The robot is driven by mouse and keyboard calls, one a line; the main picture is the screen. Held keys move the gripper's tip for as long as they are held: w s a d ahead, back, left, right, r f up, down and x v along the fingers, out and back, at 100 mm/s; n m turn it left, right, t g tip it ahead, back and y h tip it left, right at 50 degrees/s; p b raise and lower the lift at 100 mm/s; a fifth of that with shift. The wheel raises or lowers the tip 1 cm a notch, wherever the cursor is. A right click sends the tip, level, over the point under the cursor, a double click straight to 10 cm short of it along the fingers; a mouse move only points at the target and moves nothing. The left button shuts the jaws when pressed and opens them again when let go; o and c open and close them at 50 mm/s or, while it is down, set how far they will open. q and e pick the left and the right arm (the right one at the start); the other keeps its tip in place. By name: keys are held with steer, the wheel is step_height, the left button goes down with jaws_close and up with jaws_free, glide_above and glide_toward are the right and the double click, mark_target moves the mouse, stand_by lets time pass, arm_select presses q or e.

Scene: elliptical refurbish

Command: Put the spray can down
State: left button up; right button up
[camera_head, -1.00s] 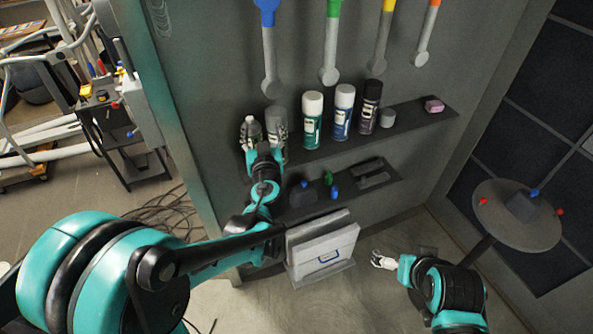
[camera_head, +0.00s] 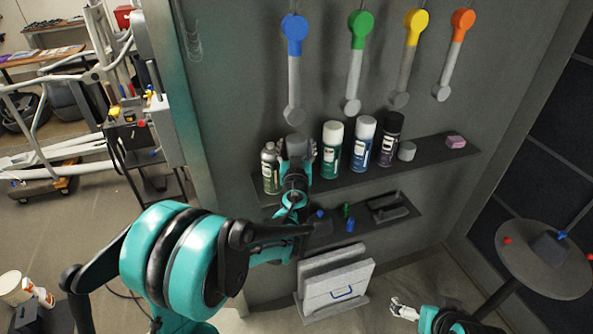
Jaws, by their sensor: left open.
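A row of spray cans stands on the upper shelf (camera_head: 430,153). At its left end is a silver can with a green label (camera_head: 270,172). To the right stand a green can with a white cap (camera_head: 332,152), a blue can with a white cap (camera_head: 361,150) and a dark can (camera_head: 389,142). My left gripper (camera_head: 297,150) is open at the shelf, between the silver can and the green can. A grey shape between its fingers is mostly hidden, so I cannot tell its contact. My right gripper (camera_head: 403,309) is low at the bottom edge, its jaws unclear.
A grey cup (camera_head: 407,151) and a pink block (camera_head: 455,142) lie farther right on the shelf. Tools with coloured heads hang above. A lower shelf (camera_head: 405,218) holds small items. A round table (camera_head: 545,262) stands at right.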

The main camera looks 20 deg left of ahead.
arm_select(q)
steer(key=shift+s+r, duration=0.1)
steer(key=shift+s, duration=0.05)
steer(key=c, duration=0.5)
jaws_close()
steer(key=shift+r, duration=0.15)
